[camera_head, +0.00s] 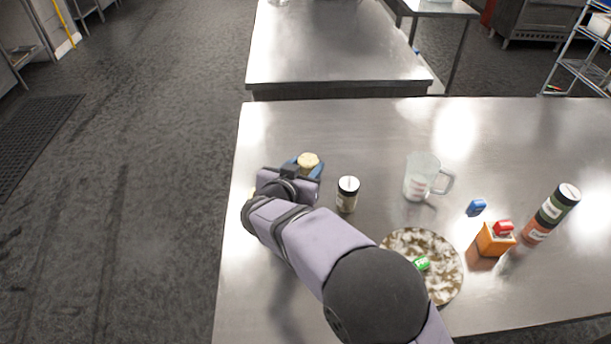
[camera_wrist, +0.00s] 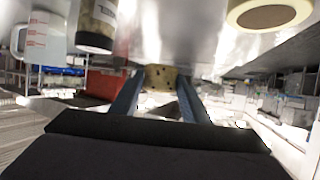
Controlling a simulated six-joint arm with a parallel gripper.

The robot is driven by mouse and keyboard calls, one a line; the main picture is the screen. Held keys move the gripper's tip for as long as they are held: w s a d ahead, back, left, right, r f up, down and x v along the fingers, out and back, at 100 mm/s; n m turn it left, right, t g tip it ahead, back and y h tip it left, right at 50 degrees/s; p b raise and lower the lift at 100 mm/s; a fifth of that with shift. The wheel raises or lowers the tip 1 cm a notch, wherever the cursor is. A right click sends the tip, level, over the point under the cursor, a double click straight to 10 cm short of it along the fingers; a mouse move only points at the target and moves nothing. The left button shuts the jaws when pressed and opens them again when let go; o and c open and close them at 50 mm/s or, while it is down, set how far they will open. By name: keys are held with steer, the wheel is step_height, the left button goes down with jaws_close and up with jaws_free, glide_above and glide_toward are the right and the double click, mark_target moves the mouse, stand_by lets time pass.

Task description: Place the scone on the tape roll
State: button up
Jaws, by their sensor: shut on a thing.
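The scone (camera_head: 308,160) is a small tan, speckled piece between the blue fingers of my gripper (camera_head: 307,168) at the left of the steel table. In the wrist view the scone (camera_wrist: 161,78) sits between both fingertips, and my gripper (camera_wrist: 160,92) is shut on it. The tape roll (camera_wrist: 268,31) is a cream ring with a brown inside at the top right of the wrist view, apart from the scone. In the head view only a yellowish sliver, likely the tape roll, shows beside my wrist; my arm hides the rest.
A dark-lidded jar (camera_head: 347,194) stands right of my gripper, with a clear measuring cup (camera_head: 421,178) beyond. A patterned round plate (camera_head: 394,240) holds a green item. A blue block (camera_head: 476,207), an orange box (camera_head: 493,240) and a tall shaker (camera_head: 552,212) stand farther right. The table's back is clear.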

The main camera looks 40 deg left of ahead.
steer(key=shift+s+a+r, duration=0.25)
steer(key=s+a+r+n+g+y+b, duration=0.1)
steer(key=s+a+r+n+g+y, duration=0.35)
steer(key=s, duration=0.45)
steer(key=shift+t, duration=0.85)
steer(key=shift+a+f+b, duration=0.15)
steer(key=shift+a+f, duration=0.1)
steer(key=shift+f, duration=1.55)
steer(key=shift+a+f+b, duration=0.15)
steer(key=shift+a+f, duration=0.05)
steer(key=shift+f, duration=1.65)
steer(key=shift+a+f+b, duration=0.15)
steer(key=shift+a+f, duration=0.1)
steer(key=shift+f, duration=1.55)
steer(key=shift+f, duration=0.1)
steer(key=shift+f, duration=0.1)
steer(key=o, duration=1.1)
steer(key=shift+c, duration=0.2)
